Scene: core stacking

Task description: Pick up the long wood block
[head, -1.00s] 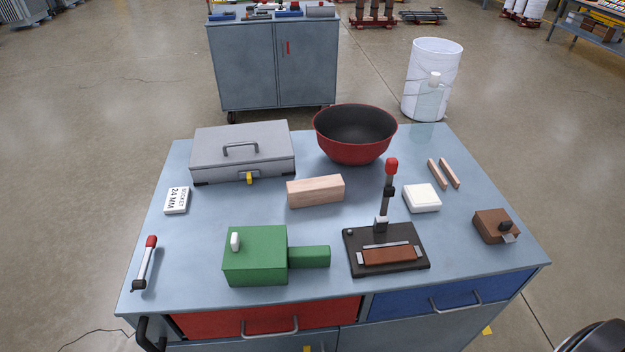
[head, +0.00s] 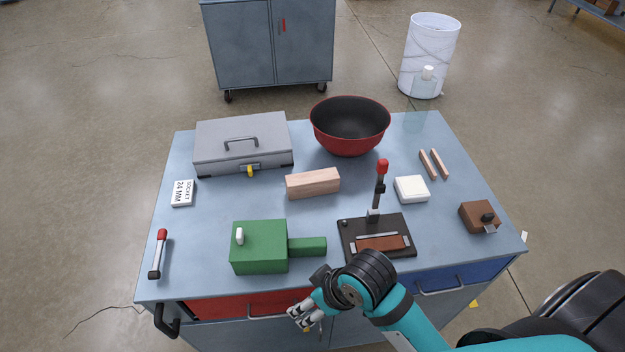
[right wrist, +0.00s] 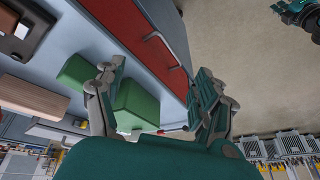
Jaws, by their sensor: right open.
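The long wood block (head: 313,184) is pale wood and lies in the middle of the table, behind the green block-like tool and in front of the red bowl. It also shows at the left of the right wrist view (right wrist: 32,96). My right gripper (head: 303,315) is in front of the table near the red drawer, well short of the block. Its two fingers stand apart and hold nothing, as the right wrist view (right wrist: 155,95) shows. My left gripper is in neither view.
A green tool (head: 259,247) and a black-based lever press (head: 376,239) stand between my right gripper and the block. Behind are a grey metal box (head: 243,145) and a red bowl (head: 350,128). A white box (head: 411,189), thin wood sticks (head: 434,164) and a brown block (head: 478,216) are right.

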